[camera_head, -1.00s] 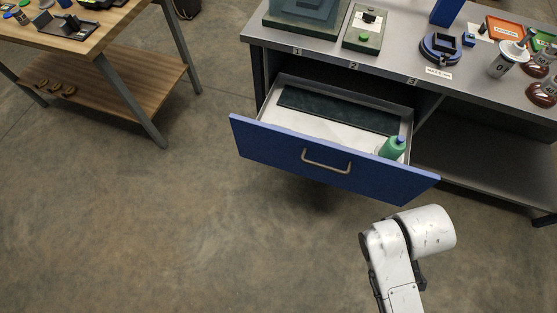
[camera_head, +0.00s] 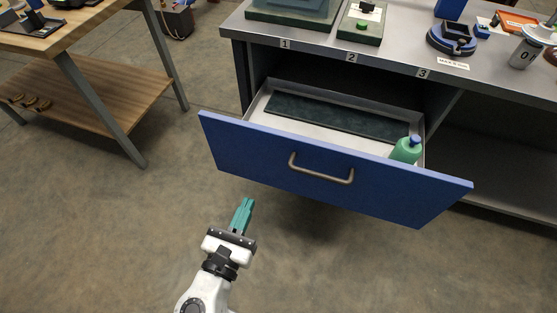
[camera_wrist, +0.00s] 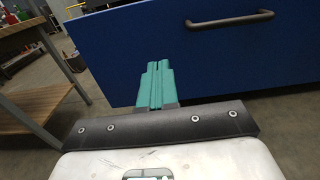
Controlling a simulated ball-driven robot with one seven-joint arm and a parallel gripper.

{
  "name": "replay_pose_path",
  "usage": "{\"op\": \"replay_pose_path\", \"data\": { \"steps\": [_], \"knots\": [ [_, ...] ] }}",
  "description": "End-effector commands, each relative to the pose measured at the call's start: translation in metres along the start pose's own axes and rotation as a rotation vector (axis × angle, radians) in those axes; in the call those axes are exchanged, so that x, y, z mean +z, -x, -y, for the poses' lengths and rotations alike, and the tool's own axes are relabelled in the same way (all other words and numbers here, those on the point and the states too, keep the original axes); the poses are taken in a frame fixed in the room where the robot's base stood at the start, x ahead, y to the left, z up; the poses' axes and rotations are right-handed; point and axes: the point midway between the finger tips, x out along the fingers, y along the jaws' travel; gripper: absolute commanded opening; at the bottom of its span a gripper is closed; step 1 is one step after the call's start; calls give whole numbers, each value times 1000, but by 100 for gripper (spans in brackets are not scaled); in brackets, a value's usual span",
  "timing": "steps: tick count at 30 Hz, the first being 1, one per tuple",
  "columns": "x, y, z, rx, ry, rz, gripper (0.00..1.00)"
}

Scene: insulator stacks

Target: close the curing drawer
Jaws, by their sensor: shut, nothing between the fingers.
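The curing drawer (camera_head: 330,172) has a blue front and a metal bar handle (camera_head: 321,170). It stands pulled out from under the grey workbench. Inside lie a dark green mat (camera_head: 330,118) and a green bottle with a blue cap (camera_head: 406,149) at the right end. My gripper (camera_head: 246,202) has teal fingers, shut together and empty. It is in front of the drawer, left of the handle and apart from it. In the wrist view the fingers (camera_wrist: 156,68) point toward the blue front (camera_wrist: 190,50), with the handle (camera_wrist: 230,19) up to the right.
The grey workbench (camera_head: 400,52) carries several items and labels 1, 2 and 3. A wooden table with a lower shelf (camera_head: 95,100) stands at the left. The concrete floor (camera_head: 120,240) in front of the drawer is clear.

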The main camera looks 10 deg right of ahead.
Motion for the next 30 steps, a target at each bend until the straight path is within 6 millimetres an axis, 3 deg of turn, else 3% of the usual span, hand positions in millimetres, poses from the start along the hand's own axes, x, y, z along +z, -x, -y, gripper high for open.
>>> {"op": "replay_pose_path", "data": {
  "steps": [18, 24, 30],
  "knots": [
    [-1, -108, 3, -8, -4, -2, 0],
    [0, -130, 2, -6, -4, -3, 0],
    [0, -138, 3, -5, -3, -3, 0]
  ]
}}
